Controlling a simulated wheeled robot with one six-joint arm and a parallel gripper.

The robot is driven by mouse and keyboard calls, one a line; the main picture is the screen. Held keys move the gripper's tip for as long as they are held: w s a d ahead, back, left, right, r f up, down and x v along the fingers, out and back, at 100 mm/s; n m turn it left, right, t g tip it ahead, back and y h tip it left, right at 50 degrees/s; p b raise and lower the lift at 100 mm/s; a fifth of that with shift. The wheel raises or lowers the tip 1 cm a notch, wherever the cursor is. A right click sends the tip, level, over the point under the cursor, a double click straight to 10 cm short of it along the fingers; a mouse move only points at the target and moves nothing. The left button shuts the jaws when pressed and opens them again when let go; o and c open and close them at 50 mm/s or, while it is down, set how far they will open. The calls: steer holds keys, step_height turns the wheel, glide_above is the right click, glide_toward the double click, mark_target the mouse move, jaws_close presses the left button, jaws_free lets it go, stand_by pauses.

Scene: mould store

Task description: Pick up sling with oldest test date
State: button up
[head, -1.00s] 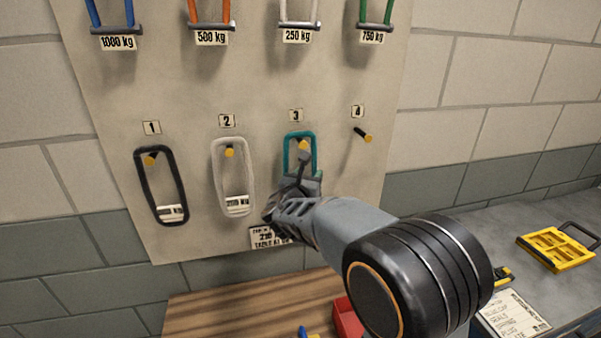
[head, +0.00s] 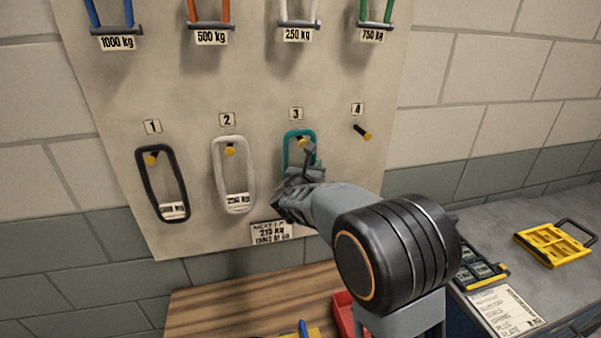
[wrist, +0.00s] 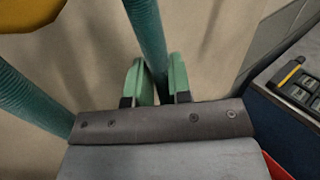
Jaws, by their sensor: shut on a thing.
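The teal sling (head: 290,145) hangs at the hook numbered 3, partly hidden behind my gripper (head: 303,170). In the wrist view my gripper's two green fingers (wrist: 160,82) are closed on one strand of the teal sling (wrist: 147,35), with its other strand to the left. The yellow hook end shows at top left there. Any tag on the teal sling is hidden.
Hook 4 (head: 362,132) is empty. Coloured slings with weight labels hang above, including 1000 kg (head: 118,43). A "210 kg" card (head: 271,233) is low on the board. Below are a wooden top (head: 235,300) and a red bin (head: 345,312); a grey counter stands right.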

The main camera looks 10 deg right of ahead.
jaws_close()
steer(key=shift+r, duration=0.1)
